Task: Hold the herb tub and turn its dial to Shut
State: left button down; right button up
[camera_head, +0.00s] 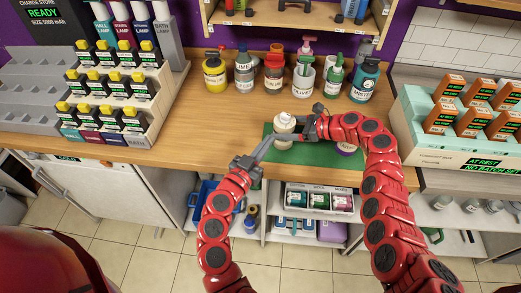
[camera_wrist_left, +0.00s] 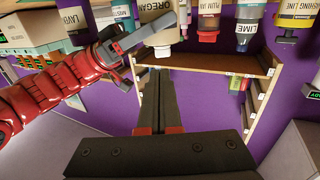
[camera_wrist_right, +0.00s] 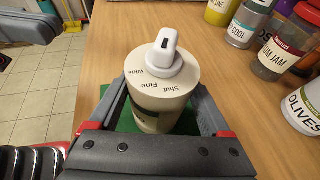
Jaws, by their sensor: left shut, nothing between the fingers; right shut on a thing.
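The herb tub (camera_wrist_right: 150,115) is a cream cylinder standing on a green mat (camera_head: 310,150). A white dial (camera_wrist_right: 166,58) with a raised grip tops it, with Wide, Fine and Shut printed around. Which word the dial points to is unclear. My right gripper (camera_wrist_right: 160,112) is shut around the tub's sides; it also shows in the head view (camera_head: 300,128). My left gripper (camera_head: 266,147) is shut and empty, just in front of the tub, apart from it. In the left wrist view the tub (camera_wrist_left: 158,15) is partly cut off, beyond the left fingertips (camera_wrist_left: 159,75).
Several jars and bottles, including a yellow one (camera_head: 215,75) and a blue one (camera_head: 365,82), stand behind the tub. A stepped rack (camera_head: 150,115) is on the left, a teal-and-white tray (camera_head: 440,155) on the right. The wooden counter (camera_head: 200,115) left of the tub is clear.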

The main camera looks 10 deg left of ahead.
aim_at(286, 119)
pick_arm(q)
jog(key=x, duration=0.8)
jog(key=shift+w+d, duration=0.1)
jog(key=shift+w, duration=0.05)
jog(key=shift+d+f, duration=0.1)
